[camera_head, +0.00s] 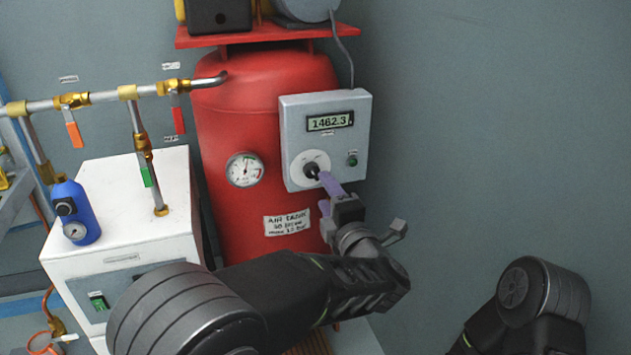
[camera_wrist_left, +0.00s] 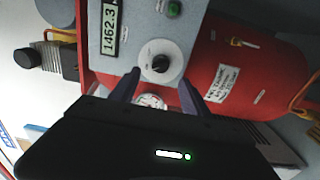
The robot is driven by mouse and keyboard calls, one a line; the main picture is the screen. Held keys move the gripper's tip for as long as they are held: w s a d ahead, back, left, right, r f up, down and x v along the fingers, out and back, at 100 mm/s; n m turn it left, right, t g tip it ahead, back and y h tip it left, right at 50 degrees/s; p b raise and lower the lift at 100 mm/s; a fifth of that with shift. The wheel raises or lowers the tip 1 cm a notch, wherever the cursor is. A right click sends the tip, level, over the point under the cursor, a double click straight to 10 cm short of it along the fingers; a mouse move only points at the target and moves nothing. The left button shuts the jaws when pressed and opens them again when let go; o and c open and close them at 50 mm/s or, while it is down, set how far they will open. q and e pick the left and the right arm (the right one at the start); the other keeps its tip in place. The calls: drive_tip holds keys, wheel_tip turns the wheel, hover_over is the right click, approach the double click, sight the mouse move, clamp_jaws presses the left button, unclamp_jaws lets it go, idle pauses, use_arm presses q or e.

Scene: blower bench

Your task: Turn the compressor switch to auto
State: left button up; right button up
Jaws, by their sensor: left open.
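The compressor switch (camera_head: 311,169) is a black knob on a round white dial, low on the grey control box (camera_head: 297,124) fixed to the red air tank (camera_head: 225,120). The box display reads 1462.3, and a small green button or lamp sits right of the dial. My left gripper (camera_head: 326,190) is at the dial, its purple fingers just below and right of the knob. In the left wrist view the knob (camera_wrist_left: 159,64) lies ahead, between the open fingers (camera_wrist_left: 158,92) and slightly beyond their tips. I cannot tell whether a finger touches it. My right gripper is out of view.
A pressure gauge (camera_head: 245,169) sits on the tank left of the box. Pipes with orange, red and green valve handles run at the left above a white cabinet (camera_head: 120,244). The wall at right is bare.

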sight(315, 175)
use_arm(q)
drive_tip(key=b+x, duration=0.1)
drive_tip(key=x, duration=0.7)
drive_tip(key=shift+f, duration=0.1)
drive_tip(key=shift+s, duration=0.1)
drive_tip(key=shift+c, duration=0.5)
clamp_jaws()
